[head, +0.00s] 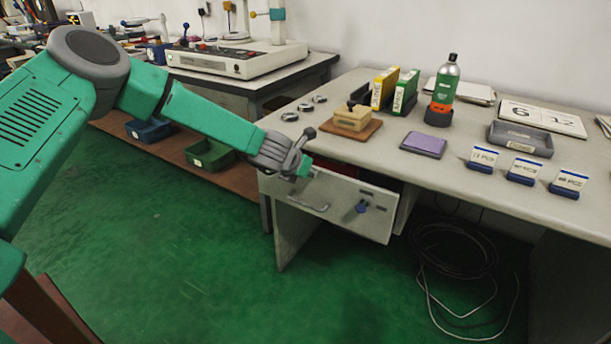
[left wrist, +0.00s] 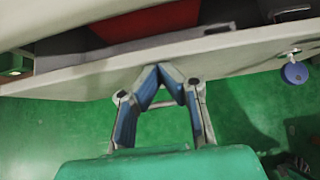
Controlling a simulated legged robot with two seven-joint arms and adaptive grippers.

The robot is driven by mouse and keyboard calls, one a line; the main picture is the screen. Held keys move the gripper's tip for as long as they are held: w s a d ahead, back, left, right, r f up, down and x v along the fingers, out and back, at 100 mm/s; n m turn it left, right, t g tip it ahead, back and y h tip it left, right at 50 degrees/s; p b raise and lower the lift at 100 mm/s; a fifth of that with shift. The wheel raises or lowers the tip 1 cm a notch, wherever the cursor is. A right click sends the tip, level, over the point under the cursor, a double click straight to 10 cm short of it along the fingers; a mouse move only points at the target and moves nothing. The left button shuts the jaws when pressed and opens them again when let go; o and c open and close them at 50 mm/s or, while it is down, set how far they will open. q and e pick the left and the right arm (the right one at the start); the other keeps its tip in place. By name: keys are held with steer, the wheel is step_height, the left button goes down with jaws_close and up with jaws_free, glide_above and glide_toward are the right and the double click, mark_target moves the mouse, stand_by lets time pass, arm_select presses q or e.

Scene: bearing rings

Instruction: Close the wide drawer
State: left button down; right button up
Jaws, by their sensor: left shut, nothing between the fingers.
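The wide drawer (head: 340,208) under the right-hand desk stands partly open. Its pale front has a grey bar handle (head: 308,203) and a blue key tag (head: 362,207) hanging from the lock. My left gripper (head: 303,168) is shut and empty at the upper left of the drawer front. In the left wrist view, the closed fingertips (left wrist: 158,70) meet at the pale drawer front (left wrist: 90,78); they look to be touching or very close to it. A red thing (left wrist: 160,20) shows inside the drawer. My right gripper is not in view.
The desk top (head: 370,150) above holds bearing rings (head: 290,116), a stamp on a brown board (head: 350,122), binders, a green bottle (head: 446,85), a purple pad (head: 424,144) and labelled card stands. Coiled cable (head: 455,250) lies below. The green floor in front is clear.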

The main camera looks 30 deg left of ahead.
arm_select(q)
steer(key=shift+w+d, duration=0.1)
steer(key=shift+w, duration=0.8)
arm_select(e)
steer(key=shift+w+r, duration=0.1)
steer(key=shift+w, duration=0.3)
